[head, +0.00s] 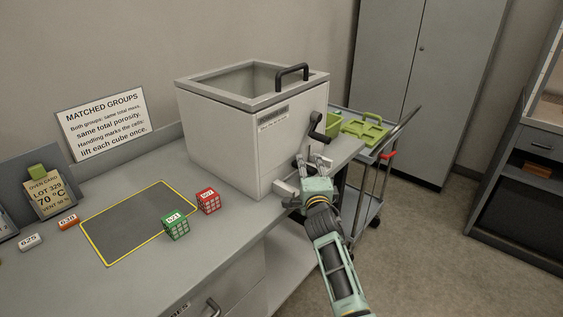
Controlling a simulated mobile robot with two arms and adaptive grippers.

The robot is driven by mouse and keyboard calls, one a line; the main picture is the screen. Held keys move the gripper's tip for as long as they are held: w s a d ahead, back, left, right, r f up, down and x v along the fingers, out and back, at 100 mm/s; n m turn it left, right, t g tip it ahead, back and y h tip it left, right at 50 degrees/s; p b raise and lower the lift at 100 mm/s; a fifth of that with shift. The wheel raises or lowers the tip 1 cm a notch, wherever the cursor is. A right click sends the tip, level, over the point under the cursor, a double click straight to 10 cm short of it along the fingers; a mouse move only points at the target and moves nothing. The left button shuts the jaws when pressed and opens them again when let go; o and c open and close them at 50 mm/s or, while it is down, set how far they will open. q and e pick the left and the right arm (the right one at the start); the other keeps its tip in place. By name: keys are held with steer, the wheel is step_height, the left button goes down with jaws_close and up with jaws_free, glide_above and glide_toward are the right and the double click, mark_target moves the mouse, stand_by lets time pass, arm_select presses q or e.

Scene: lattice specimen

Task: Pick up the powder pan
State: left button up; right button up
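I cannot tell for sure which thing is the powder pan. A green tray-like piece with a raised handle (365,130) lies on the cart beyond the bench's right end. A small pale block-like part (284,191) sticks out low at the front right of the grey crank box (222,140), partly behind my gripper. My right gripper (313,162) is in front of the box's right side, below the black crank. Its fingers are spread and look empty. My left gripper is out of view.
The metal cart (398,133) stands right of the bench (240,217). A green cube (176,226) and a red cube (208,201) sit by the yellow-edged dark mat (125,225), whose surface is mostly clear. A grey cabinet (425,80) stands behind.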

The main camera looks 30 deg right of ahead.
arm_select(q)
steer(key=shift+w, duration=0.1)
arm_select(e)
jaws_close()
stand_by(0.6)
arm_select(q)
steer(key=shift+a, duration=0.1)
arm_select(e)
steer(key=shift+r, duration=0.1)
steer(key=shift+s+d, duration=0.1)
